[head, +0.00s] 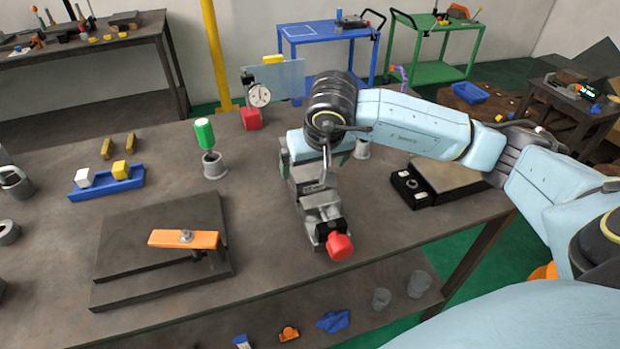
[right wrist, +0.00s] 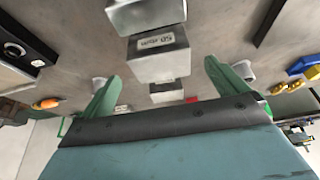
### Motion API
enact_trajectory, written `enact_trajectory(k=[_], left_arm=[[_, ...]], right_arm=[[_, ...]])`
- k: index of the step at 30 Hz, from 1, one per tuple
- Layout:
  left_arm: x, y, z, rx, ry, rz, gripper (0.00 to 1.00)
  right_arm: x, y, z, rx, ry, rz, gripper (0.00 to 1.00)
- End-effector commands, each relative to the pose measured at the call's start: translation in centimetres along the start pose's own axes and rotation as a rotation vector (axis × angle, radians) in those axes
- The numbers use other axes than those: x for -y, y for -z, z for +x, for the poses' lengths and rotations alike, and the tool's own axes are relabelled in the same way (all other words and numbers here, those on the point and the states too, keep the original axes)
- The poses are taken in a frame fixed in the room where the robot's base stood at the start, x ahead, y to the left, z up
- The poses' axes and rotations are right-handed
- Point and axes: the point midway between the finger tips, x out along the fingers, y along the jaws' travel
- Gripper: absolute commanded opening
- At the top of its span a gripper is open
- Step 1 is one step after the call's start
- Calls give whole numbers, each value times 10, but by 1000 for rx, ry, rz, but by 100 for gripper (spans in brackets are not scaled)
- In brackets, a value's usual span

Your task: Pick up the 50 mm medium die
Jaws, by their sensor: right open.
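In the right wrist view, a grey metal block marked 50 mm (right wrist: 158,54), the medium die, sits in the middle of a row of grey blocks. A larger block (right wrist: 147,15) lies on the robot's side of it, and a smaller one (right wrist: 168,92) shows on the far side, partly hidden by my gripper. My right gripper (right wrist: 165,72) is open, its green fingers spread to either side of the row, with nothing seen held between them. In the head view the right gripper (head: 312,162) points down over the row, and my wrist hides part of it. My left gripper is not in view.
A red knob (head: 340,246) stands at the row's near end. A dark plate with an orange bar (head: 183,239) lies left. A blue tray (head: 90,190), a green-handled tool in a grey cup (head: 214,165) and a black box (head: 411,189) stand around.

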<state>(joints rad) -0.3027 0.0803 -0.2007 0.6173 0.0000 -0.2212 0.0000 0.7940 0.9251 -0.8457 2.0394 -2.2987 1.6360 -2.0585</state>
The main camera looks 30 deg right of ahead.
Motion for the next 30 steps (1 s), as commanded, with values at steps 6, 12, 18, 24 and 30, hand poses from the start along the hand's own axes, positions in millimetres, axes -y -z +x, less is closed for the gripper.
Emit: enact_trajectory(k=[6, 12, 18, 24, 30], left_arm=[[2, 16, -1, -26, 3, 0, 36], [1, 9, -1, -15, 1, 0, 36], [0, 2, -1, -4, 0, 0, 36], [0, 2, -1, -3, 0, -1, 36], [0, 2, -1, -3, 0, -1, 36]], right_arm=[[1, 2, 34, 5, 0, 2, 98], [1, 3, 45, 1, 1, 1, 98], [1, 3, 45, 1, 1, 1, 94], [1, 3, 44, 1, 1, 1, 68], [1, 3, 44, 1, 1, 1, 42]])
